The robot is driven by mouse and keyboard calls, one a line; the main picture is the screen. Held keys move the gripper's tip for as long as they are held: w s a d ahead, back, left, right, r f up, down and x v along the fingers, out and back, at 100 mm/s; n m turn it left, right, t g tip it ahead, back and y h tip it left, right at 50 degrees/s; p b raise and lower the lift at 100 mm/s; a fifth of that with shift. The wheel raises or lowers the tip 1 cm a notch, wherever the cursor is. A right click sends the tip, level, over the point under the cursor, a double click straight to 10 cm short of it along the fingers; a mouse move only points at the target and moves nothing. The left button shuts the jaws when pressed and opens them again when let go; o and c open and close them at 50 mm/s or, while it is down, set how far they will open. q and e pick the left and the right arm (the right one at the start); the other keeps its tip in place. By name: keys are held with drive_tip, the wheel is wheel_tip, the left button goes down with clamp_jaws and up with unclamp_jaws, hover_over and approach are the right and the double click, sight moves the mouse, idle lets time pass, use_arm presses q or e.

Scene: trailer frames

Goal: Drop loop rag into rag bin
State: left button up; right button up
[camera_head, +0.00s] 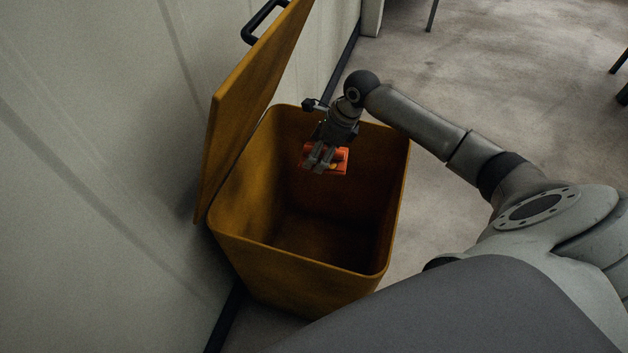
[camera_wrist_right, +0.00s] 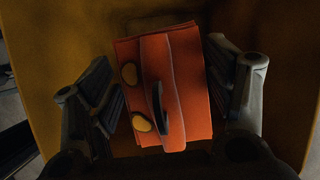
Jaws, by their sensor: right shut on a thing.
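The loop rag is an orange folded cloth (camera_head: 340,166) inside the mouth of the yellow rag bin (camera_head: 290,265). In the right wrist view the rag (camera_wrist_right: 195,85) shows a lengthwise strip, a dark loop and two yellow oval marks. My right gripper (camera_head: 320,158) points down into the bin, near its back wall, shut on the rag. Its two fingers (camera_wrist_right: 165,95) stand on either side of the rag in the right wrist view. The rag hangs well above the bin floor. The bin is open at the top, and its visible inside looks empty. My left gripper is out of view.
The bin's lid (camera_head: 245,110) stands open, tilted toward the pale wall (camera_head: 110,150) on the left. A black handle (camera_head: 262,22) shows near the lid's top. The concrete floor (camera_head: 500,85) at the back right is mostly clear, with dark legs at the far edges.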

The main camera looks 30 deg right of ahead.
drive_tip(key=shift+f, duration=0.1)
drive_tip(key=o, duration=1)
drive_tip(key=v, duration=1.2)
